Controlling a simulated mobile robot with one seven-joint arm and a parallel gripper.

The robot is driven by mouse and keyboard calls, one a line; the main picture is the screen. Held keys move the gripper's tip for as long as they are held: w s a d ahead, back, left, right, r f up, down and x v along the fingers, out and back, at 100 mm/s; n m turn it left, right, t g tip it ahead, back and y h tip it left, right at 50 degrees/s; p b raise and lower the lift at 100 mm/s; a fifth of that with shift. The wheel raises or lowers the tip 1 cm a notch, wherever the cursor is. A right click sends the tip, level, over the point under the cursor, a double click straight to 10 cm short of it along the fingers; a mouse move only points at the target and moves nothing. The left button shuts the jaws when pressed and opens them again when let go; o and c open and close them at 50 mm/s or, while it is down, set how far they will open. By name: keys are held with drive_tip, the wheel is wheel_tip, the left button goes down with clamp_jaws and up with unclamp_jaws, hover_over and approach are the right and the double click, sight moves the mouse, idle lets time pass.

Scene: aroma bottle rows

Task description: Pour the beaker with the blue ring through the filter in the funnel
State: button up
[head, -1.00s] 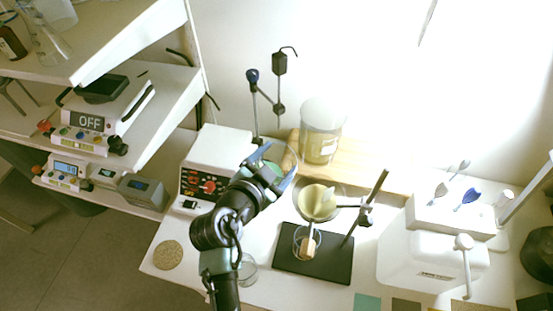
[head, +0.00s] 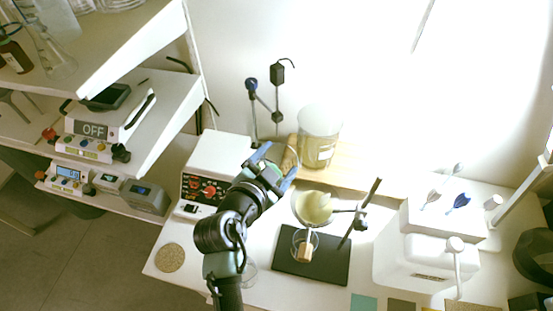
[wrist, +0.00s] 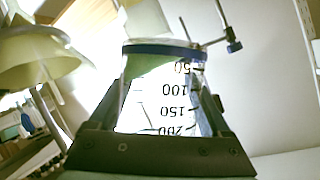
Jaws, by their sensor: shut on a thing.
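My gripper (head: 275,167) is shut on the beaker with the blue ring (wrist: 168,90). In the wrist view the beaker lies between my two fingers, its blue band near the top and its scale numbers upside down. In the head view the beaker is faint and mostly hidden by my gripper; I cannot tell its contents. The funnel with a pale filter (head: 314,207) is just right of my gripper, apart from it. The funnel also shows at the upper left in the wrist view (wrist: 40,60). A glass vessel (head: 304,246) stands below the funnel.
The funnel's stand has a dark base (head: 325,267) and a slanted rod (head: 362,212). A white hotplate (head: 212,170) is left of my gripper. A large container (head: 319,140) stands on a wooden board behind. A white box with tools (head: 430,260) is at right.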

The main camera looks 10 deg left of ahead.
sight(290, 159)
drive_tip(key=shift+s+d+r+m+y+p, duration=0.15)
drive_tip(key=shift+d+r+m+y+p, duration=0.35)
drive_tip(key=shift+d+r+m+p, duration=0.2)
drive_tip(key=shift+a+f+m+t+y, duration=0.1)
drive_tip(key=shift+f+m+t+y, duration=0.2)
drive_tip(key=shift+f+m, duration=0.15)
drive_tip(key=shift+a+r+m+y, duration=0.1)
drive_tip(key=shift+r+m+y, duration=0.3)
drive_tip(key=shift+r+m, duration=0.2)
drive_tip(key=shift+f+m+t+y+b, duration=0.3)
drive_tip(key=shift+f+m+t+y, duration=0.15)
drive_tip(key=shift+m, duration=0.2)
drive_tip(key=shift+f+m+t+y+b, duration=0.25)
drive_tip(key=shift+m+b, duration=0.35)
drive_tip(key=shift+b, duration=0.65)
drive_tip(key=shift+d+r+p, duration=0.25)
drive_tip(key=shift+r+p, duration=0.05)
drive_tip(key=shift+r, duration=0.3)
drive_tip(key=shift+s+d+r+m+y+p, duration=0.15)
drive_tip(key=shift+d+r+m+y+p, duration=0.15)
drive_tip(key=shift+d+r+m, duration=0.3)
idle(0.3)
drive_tip(key=shift+m+t+b, duration=0.4)
drive_tip(key=shift+b, duration=0.15)
idle(2.3)
